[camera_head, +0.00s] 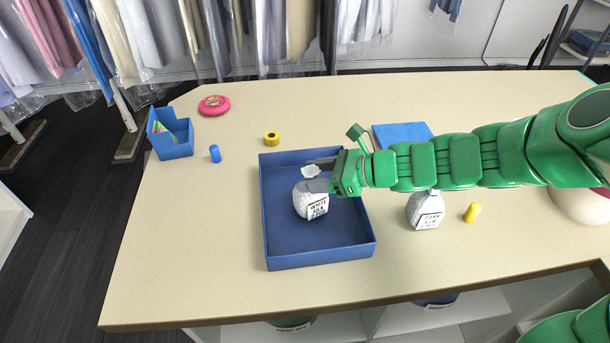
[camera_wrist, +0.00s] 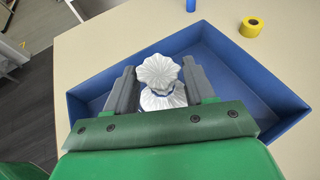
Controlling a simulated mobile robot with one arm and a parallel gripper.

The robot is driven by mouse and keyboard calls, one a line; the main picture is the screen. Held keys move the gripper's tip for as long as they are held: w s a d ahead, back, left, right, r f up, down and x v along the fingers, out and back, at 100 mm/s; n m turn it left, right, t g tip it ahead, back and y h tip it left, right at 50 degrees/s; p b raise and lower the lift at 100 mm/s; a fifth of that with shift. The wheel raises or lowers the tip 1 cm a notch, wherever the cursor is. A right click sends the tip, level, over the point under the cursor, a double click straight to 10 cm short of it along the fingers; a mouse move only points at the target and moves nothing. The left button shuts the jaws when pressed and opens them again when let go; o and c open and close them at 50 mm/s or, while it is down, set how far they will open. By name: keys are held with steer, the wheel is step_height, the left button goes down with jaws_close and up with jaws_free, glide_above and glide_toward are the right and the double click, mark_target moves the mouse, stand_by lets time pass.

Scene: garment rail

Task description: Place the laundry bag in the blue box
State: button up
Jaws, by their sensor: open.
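A white laundry bag (camera_head: 308,203) with a printed label stands in the blue box (camera_head: 345,253), in its middle left part. Its gathered top also shows in the wrist view (camera_wrist: 158,76). My gripper (camera_head: 318,173) is at the bag's neck, with its jaws open. In the wrist view, my two grey fingers (camera_wrist: 161,88) stand on either side of the bag's top, with a gap on the right side. A second white bag (camera_head: 425,210) with a label stands on the table right of the box, partly under my arm.
A small blue bin (camera_head: 171,142), a blue cylinder (camera_head: 215,153), a pink ring-shaped object (camera_head: 214,105) and a yellow tape roll (camera_head: 271,138) are on the table. A blue flat item (camera_head: 402,133) lies behind my arm. A yellow cylinder (camera_head: 472,212) lies at right. The front left table is clear.

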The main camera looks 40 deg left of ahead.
steer(key=v, duration=0.9)
steer(key=shift+d+r, duration=0.15)
steer(key=shift+d, duration=0.05)
